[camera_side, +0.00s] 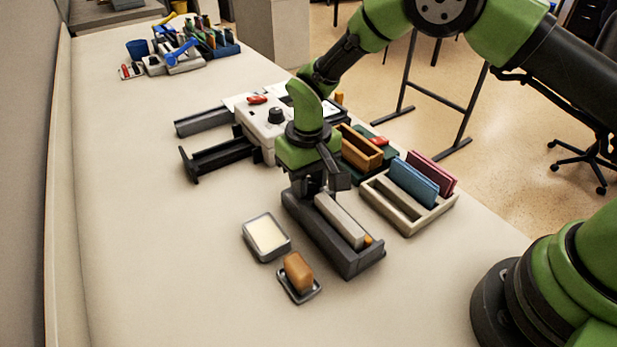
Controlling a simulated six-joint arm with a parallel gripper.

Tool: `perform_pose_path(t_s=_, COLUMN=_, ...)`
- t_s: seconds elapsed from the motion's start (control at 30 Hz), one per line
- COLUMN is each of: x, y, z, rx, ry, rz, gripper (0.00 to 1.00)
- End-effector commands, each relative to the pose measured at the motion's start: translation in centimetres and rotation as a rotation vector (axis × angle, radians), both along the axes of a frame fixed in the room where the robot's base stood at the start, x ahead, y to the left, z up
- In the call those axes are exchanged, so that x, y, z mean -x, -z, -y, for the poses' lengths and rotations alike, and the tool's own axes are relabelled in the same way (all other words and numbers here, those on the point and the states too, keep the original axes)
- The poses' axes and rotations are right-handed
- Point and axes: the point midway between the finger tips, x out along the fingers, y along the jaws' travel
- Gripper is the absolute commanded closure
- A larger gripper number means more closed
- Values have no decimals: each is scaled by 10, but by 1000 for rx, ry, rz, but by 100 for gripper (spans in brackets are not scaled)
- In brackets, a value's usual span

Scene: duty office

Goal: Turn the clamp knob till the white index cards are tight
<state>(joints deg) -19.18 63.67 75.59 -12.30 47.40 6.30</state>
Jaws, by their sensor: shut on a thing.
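My gripper (316,188) points down at the far end of a dark grey clamp box (362,268). Its jaws are shut on the clamp knob, which the fingers hide almost wholly. A long off-white block, which looks like the white index cards (340,218), lies lengthwise in the box. A small orange piece (368,239) shows at the near end. I cannot tell from here how tight the cards sit.
Left of the clamp are a shallow dish with a cream pad (267,236) and a brown block on a small tray (298,273). Right stands a wooden rack (408,228) with blue and pink folders. Behind is a white device with a black knob (275,117). The table's left is clear.

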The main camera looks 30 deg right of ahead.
Motion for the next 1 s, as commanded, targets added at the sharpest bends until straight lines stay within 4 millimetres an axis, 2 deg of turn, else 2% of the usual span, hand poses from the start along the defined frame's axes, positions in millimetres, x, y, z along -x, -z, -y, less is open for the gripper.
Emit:
perform_pose_path(t_s=0.6, x=0, y=0, z=-1, rx=0, ry=395, rz=1, gripper=92)
perform_pose_path(t_s=1.0, x=0, y=0, z=-1, rx=0, ry=480, rz=1, gripper=92)
